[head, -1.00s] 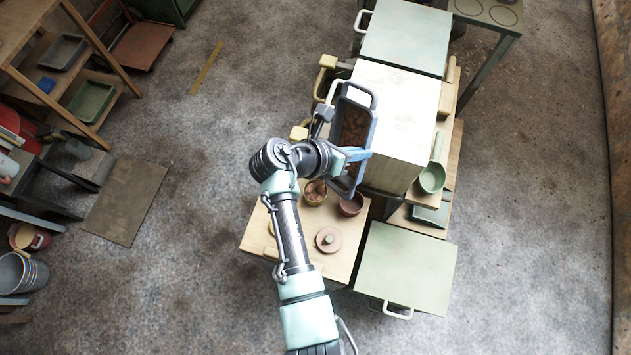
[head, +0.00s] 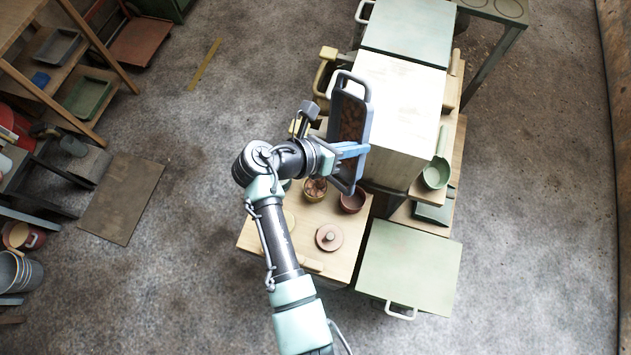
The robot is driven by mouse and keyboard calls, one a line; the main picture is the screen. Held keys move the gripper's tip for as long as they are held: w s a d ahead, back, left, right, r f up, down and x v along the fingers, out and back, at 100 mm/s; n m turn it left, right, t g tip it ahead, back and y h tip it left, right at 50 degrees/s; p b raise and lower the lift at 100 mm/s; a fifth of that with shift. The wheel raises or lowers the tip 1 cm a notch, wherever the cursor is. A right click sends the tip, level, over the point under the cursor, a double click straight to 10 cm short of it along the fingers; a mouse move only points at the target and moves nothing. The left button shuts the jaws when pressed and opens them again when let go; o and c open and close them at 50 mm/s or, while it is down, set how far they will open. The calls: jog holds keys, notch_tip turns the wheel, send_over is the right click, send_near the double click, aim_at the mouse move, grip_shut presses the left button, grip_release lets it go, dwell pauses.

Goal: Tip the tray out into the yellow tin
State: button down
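The tray (head: 346,178) is dark blue-grey with a looped handle at its far end. It holds brown pieces (head: 351,118) and is tilted steeply sideways, beside the pale box. My gripper (head: 358,150) is shut on the tray's near part, its blue fingers at the rim; the exact grip is partly hidden. A small round yellowish tin (head: 315,190) stands on the wooden bench top to the lower left of the tray, with brown-pink pieces showing in it. I cannot tell for sure that it is the yellow tin.
A reddish bowl (head: 352,201) stands just right of the tin, close under the tray. A pink round lid (head: 329,237) lies nearer on the wooden top (head: 285,245). A tall pale box (head: 402,120) stands right of the tray. A green pan (head: 436,174) lies farther right.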

jog(key=shift+s+a+f+h+b, duration=0.15)
jog(key=shift+a+f+h+b, duration=0.2)
jog(key=shift+b, duration=0.9)
jog(key=shift+s+a+f+t+b, duration=0.2)
jog(key=shift+a+t+b, duration=0.15)
jog(key=shift+b, duration=0.35)
